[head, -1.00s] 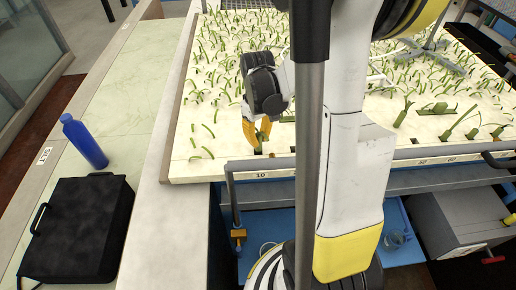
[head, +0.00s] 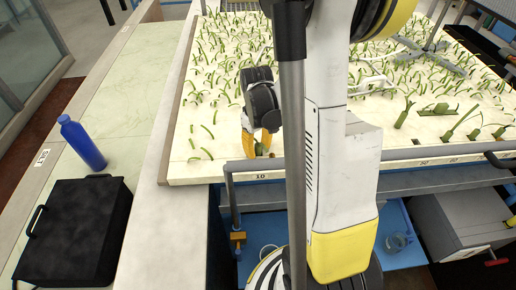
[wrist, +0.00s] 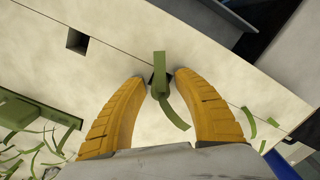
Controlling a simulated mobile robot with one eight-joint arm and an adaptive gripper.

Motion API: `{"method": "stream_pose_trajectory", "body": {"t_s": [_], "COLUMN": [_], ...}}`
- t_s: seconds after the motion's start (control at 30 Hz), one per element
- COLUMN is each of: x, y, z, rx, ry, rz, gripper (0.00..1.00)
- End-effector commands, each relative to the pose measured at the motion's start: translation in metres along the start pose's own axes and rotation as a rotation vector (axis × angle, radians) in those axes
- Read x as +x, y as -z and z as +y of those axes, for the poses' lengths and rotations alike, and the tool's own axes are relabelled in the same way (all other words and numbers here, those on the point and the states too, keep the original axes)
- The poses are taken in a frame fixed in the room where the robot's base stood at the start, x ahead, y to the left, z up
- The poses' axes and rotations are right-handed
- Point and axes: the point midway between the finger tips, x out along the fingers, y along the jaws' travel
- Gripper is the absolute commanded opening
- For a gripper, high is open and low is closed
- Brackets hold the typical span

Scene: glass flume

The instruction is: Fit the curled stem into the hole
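The curled green stem (wrist: 161,80) stands between my fingertips in the wrist view, with its lower part at a dark square hole (wrist: 151,76) in the pale board. One strip of it rises straight and another curls down toward my palm. How deep it sits in the hole is hidden. My gripper (wrist: 159,77) has its yellow fingers spread, one on each side of the stem, with gaps showing. In the head view my gripper (head: 257,153) is low over the board's near left corner, with a bit of green between the fingers.
Another square hole (wrist: 77,40) in the board is empty. Many green stems (head: 222,70) stand across the board behind my gripper. A metal rail (head: 400,154) runs along the near edge. A blue bottle (head: 82,142) and black case (head: 72,232) are at left.

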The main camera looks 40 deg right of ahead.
Motion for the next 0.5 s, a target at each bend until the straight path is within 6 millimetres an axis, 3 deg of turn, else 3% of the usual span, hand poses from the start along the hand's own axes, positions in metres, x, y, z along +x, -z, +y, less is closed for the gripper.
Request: {"method": "stream_pose_trajectory", "body": {"t_s": [0.17,0.5], "x": [-0.007,-0.08], "y": [0.0,0.0], "z": [0.0,0.0], "rx": [0.0,0.0], "ry": [0.0,0.0], "rz": [0.0,0.0], "gripper": [0.36,0.36]}}
